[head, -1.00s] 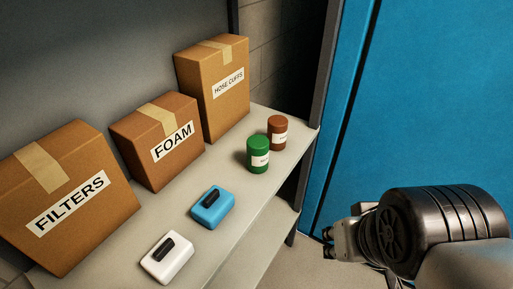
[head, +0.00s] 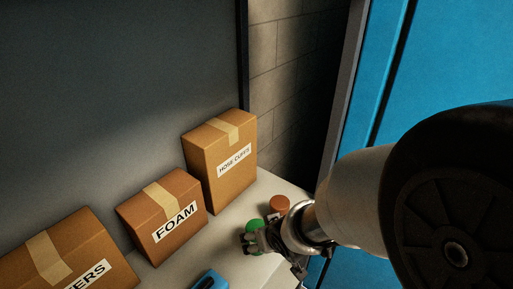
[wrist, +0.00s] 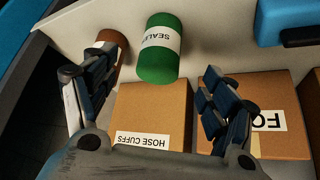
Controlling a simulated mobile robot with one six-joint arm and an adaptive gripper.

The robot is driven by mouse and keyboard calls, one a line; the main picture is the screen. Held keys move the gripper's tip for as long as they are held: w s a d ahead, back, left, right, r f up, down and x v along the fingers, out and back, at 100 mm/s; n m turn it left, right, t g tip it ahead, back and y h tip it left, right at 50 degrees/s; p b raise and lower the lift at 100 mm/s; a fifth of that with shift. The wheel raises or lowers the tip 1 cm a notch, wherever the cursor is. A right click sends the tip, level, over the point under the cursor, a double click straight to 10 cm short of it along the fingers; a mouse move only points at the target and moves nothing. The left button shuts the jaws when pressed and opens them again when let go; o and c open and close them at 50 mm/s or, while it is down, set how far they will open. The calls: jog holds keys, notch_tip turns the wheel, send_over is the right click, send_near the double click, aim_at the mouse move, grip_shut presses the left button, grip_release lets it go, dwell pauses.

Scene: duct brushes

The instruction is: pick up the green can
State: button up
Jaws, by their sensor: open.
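The green can (head: 254,225) stands on the shelf, partly hidden by my gripper (head: 258,241) in the head view. In the wrist view the green can (wrist: 159,62), with a white label, shows whole near the top middle. My gripper (wrist: 150,72) is open and empty there, one finger on each side of the can in the picture. The can appears a little beyond the fingertips; I cannot tell the exact gap.
A brown can (head: 280,203) stands close beside the green one; my left finger partly covers it in the wrist view (wrist: 117,42). Boxes marked HOSE CUFFS (head: 225,180) and FOAM (head: 163,228) stand behind. A blue case (head: 210,281) lies nearer on the shelf (head: 232,262).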

aim_at(253, 224)
jog(key=b+x, duration=0.4)
jog(key=x, duration=0.4)
jog(key=b+x, duration=0.2)
jog(key=x, duration=0.1)
jog(key=b+x, duration=0.1)
jog(key=shift+s+a+f, duration=0.1)
jog(key=shift+a+f, duration=0.05)
jog(key=shift+f, duration=0.2)
jog(key=shift+w+f+b, duration=0.2)
jog(key=shift+w+b, duration=0.05)
jog(key=shift+b, duration=0.1)
jog(key=shift+r, duration=0.1)
jog(key=shift+c, duration=0.2)
jog(key=c, duration=1.3)
